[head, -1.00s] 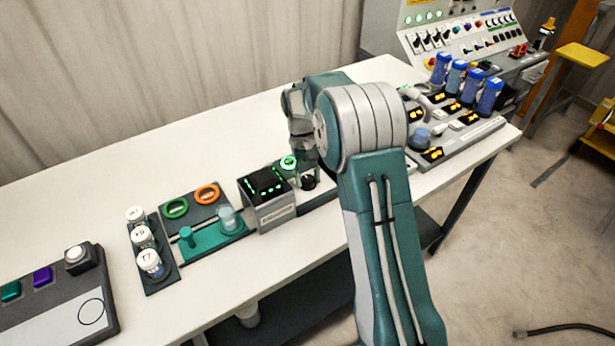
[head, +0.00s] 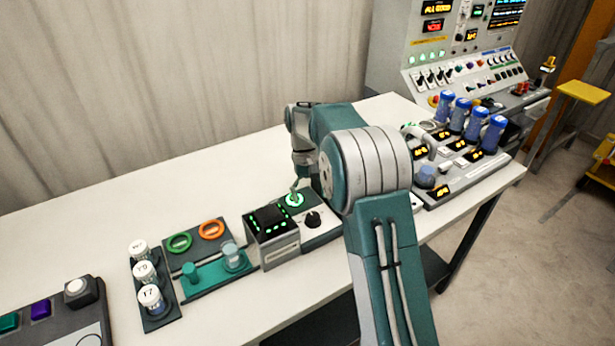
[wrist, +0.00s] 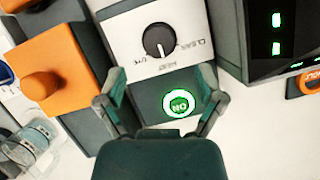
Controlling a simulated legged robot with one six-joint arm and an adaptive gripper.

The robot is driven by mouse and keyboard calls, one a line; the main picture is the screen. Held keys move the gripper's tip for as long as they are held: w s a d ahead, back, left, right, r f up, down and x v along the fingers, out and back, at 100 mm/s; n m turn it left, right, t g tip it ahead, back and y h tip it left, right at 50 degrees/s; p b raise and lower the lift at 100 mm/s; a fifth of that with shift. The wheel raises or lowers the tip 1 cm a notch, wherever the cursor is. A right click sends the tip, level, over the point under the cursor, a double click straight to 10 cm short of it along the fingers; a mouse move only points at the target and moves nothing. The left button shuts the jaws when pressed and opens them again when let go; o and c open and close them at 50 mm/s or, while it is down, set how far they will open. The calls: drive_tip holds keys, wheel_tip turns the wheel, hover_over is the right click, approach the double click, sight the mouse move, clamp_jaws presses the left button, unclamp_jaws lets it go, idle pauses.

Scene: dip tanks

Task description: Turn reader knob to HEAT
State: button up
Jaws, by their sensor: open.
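The reader knob (head: 313,219) is a round black dial on a light panel; it also shows in the wrist view (wrist: 159,40). Its light pointer line faces the label side in the wrist view. The labels are upside down there; one reads CLEAR, the others are too small to be sure of. A green-lit ON button (wrist: 180,103) lies beside the knob panel. My gripper (wrist: 163,101) is open and empty, its fingers on either side of the button in the picture and apart from the knob. In the head view my gripper (head: 297,180) is above the button side, behind the knob.
A dark box with green displays (head: 272,222) stands close to the left of the knob panel. An orange block with a knob (wrist: 45,80) is on its other side. A vial rack (head: 160,312) stands further left. The back of the table is clear.

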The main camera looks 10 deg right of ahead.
drive_tip(key=v, duration=0.6)
drive_tip(key=shift+w+r, duration=0.2)
drive_tip(key=shift+r, duration=0.05)
drive_tip(key=s+r+t, duration=0.5)
drive_tip(key=s+r, duration=0.7)
drive_tip(key=s, duration=0.4)
drive_tip(key=s+f+t, duration=0.4)
drive_tip(key=s+t, duration=0.1)
drive_tip(key=s, duration=1.1)
drive_tip(key=shift+s+d+m, duration=0.2)
drive_tip(key=shift+s+m, duration=0.1)
drive_tip(key=shift+s, duration=0.1)
